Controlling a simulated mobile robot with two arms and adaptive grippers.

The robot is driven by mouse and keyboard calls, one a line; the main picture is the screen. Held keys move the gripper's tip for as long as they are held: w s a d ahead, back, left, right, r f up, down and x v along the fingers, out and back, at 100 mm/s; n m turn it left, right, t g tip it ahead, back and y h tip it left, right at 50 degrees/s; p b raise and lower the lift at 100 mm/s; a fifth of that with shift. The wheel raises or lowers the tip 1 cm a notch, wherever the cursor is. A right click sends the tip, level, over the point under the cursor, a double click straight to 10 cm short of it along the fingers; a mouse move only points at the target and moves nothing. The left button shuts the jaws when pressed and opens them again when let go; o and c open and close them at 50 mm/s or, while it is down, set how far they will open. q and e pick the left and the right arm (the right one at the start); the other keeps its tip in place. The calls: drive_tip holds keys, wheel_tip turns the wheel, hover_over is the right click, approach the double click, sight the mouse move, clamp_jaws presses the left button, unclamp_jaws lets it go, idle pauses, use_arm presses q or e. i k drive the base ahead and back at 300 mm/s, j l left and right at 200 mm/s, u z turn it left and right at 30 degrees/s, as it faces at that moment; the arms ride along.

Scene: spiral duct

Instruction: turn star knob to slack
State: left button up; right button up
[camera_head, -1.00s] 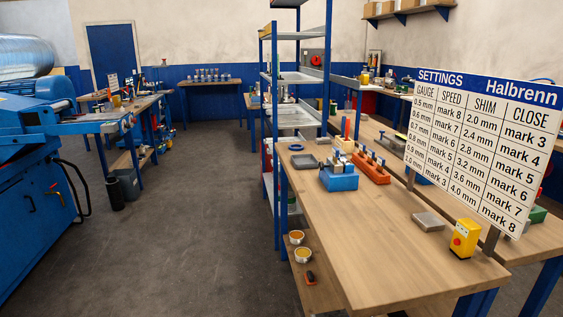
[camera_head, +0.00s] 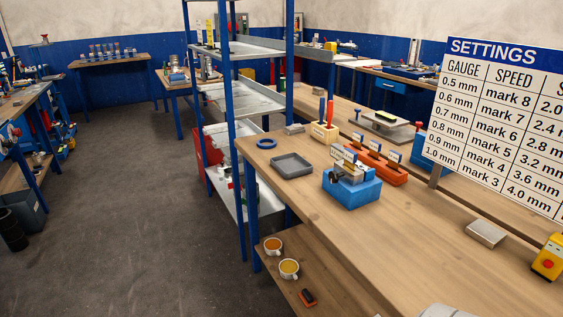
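I cannot make out a star knob for certain. A round grey part with a red piece (camera_head: 14,132) shows at the left edge, too small to tell what it is. The settings board (camera_head: 502,125) stands at the right, headed SETTINGS, with gauge and speed columns and a cut-off third column. Neither of my grippers is in view. A pale grey rounded shape shows at the bottom edge, and I cannot tell whether it is part of my arm.
A wooden workbench (camera_head: 400,240) fills the right, holding a blue block fixture (camera_head: 352,190), a grey tray (camera_head: 291,165) and a yellow box with a red button (camera_head: 548,260). A blue-post shelf rack (camera_head: 228,100) stands beside it. Grey floor (camera_head: 130,210) is open at the left.

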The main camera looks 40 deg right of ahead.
sight(333, 176)
drive_tip(key=i+z, duration=0.2)
drive_tip(key=i, duration=0.25)
drive_tip(key=i+j+z, duration=0.2)
drive_tip(key=i, duration=0.25)
drive_tip(key=i+j+z, duration=0.2)
drive_tip(key=i, duration=0.25)
